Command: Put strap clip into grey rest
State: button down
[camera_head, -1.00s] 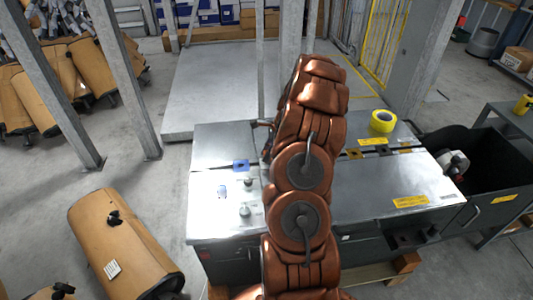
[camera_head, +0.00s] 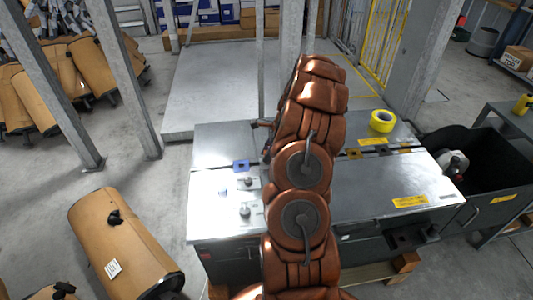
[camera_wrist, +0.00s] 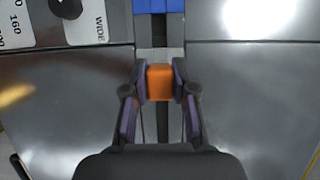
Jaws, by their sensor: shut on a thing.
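In the wrist view my gripper (camera_wrist: 160,84) is shut on an orange block (camera_wrist: 160,82), which seems to be the strap clip. One finger presses each side of it. It is over a dark channel between two metal plates. A grey piece (camera_wrist: 160,55), possibly the grey rest, lies just beyond the clip, with a blue block (camera_wrist: 160,6) behind it. I cannot tell whether the clip touches the grey piece. In the head view my arm hides the gripper and clip. A blue piece (camera_head: 240,166) shows on the bench left of my arm.
The metal-topped bench (camera_head: 385,185) carries a yellow tape roll (camera_head: 382,121) and small knobs (camera_head: 245,211). A dark open bin (camera_head: 478,165) stands to its right. A tan muffler (camera_head: 120,240) lies on the floor at left. Grey posts (camera_head: 130,85) stand beyond the bench.

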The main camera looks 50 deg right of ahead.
jog(key=shift+f, duration=0.45)
dwell(0.7)
jog(key=c, duration=0.9)
grip_release()
jog(key=shift+o, duration=0.2)
jog(key=shift+r, duration=0.1)
jog(key=v, duration=1.1)
jog(key=shift+s+d+r, duration=0.15)
jog(key=shift+s+r, duration=0.05)
jog(key=shift+r, duration=0.15)
